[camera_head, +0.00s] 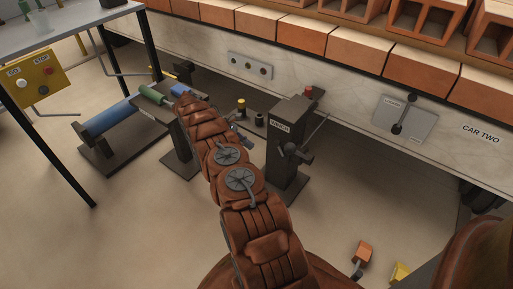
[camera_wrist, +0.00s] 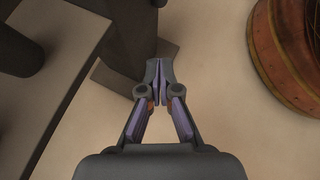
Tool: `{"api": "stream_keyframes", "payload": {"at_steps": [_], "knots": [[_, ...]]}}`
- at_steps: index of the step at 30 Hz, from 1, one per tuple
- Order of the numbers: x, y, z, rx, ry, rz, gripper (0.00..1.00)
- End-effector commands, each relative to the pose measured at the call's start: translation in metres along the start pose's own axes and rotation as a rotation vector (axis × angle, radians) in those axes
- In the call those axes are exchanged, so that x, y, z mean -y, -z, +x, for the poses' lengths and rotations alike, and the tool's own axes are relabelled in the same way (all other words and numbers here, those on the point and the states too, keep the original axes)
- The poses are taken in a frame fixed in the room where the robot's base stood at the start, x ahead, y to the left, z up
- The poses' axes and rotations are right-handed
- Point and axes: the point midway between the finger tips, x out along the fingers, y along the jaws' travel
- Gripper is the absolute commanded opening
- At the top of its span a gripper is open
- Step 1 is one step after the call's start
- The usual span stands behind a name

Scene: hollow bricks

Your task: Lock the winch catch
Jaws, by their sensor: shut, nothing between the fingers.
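A dark post labelled WINCH (camera_head: 287,150) stands in the middle of the head view. It has a dark crank-like fitting (camera_head: 293,152) on its front and a red knob (camera_head: 308,91) with a thin rod near its top. I cannot tell which part is the catch, or its position. My gripper (camera_wrist: 160,70) is shut and empty in the wrist view. Its tips show over the dark foot (camera_wrist: 166,57) of a post; contact cannot be judged. In the head view my arm hides part of the scene, and the fingers are not clear.
Blue (camera_head: 110,118) and green (camera_head: 151,94) rollers are at left, near a yellow STOP box (camera_head: 36,79). Bricks (camera_head: 359,51) line the shelf above. Small orange (camera_head: 363,252) and yellow (camera_head: 400,272) pieces are low right.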

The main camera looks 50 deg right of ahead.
Motion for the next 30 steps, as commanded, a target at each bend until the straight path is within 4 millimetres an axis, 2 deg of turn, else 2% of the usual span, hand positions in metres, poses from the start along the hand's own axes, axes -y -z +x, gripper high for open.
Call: {"api": "stream_keyframes", "payload": {"at_steps": [11, 20, 30], "knots": [[0.002, 0.001, 0.045, 0.003, 0.006, -0.003, 0.0], [0.002, 0.002, 0.094, 0.001, 0.005, -0.001, 0.0], [0.001, -0.022, 0.114, 0.001, 0.003, 0.0, 0.0]]}}
